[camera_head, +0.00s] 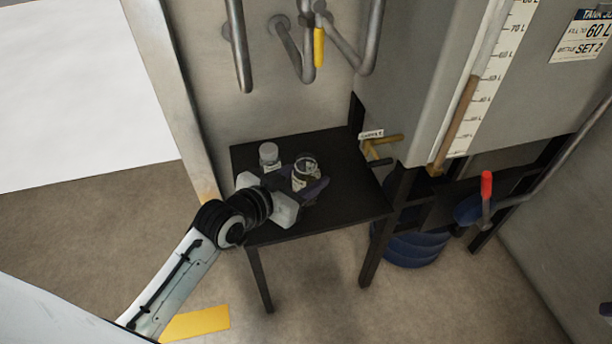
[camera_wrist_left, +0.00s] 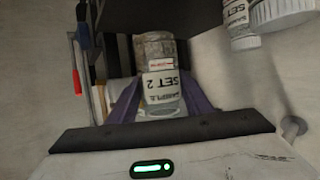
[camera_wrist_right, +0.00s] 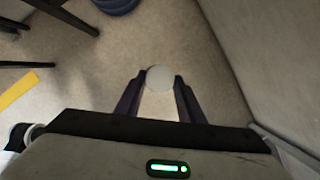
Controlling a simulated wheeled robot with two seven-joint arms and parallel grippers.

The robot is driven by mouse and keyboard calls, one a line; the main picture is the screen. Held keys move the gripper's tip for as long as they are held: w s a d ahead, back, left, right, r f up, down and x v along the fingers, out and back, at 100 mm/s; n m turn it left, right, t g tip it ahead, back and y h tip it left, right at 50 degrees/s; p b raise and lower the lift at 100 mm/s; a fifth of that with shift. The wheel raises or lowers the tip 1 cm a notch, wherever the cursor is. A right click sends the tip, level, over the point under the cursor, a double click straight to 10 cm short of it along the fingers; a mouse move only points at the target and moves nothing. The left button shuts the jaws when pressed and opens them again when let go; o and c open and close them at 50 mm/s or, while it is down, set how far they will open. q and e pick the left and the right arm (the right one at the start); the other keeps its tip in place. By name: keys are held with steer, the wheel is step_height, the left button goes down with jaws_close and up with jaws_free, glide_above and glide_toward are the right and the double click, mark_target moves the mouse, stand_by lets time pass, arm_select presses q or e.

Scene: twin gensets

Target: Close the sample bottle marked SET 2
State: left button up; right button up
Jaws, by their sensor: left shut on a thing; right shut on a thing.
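The sample bottle marked SET 2 (camera_head: 304,173) is clear glass with a white label, and no cap shows on its mouth. My left gripper (camera_head: 308,188) is shut around it at the black table. In the left wrist view the same bottle (camera_wrist_left: 160,80) sits between the fingers, its label upside down. In the right wrist view a round white cap (camera_wrist_right: 159,77) is held between the fingertips of my right gripper (camera_wrist_right: 159,88), over bare floor. The right gripper is outside the head view.
A second bottle (camera_head: 268,156) with a pale cap stands on the black table (camera_head: 345,200), left of the held one. A tank with a brass valve (camera_head: 376,146) is to the right. Pipes hang behind. A blue drum (camera_head: 415,248) stands below. The table's front right is clear.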

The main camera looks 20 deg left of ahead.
arm_select(q)
steer(key=c, duration=0.9)
steer(key=shift+r, duration=0.15)
arm_select(e)
steer(key=shift+a, duration=0.1)
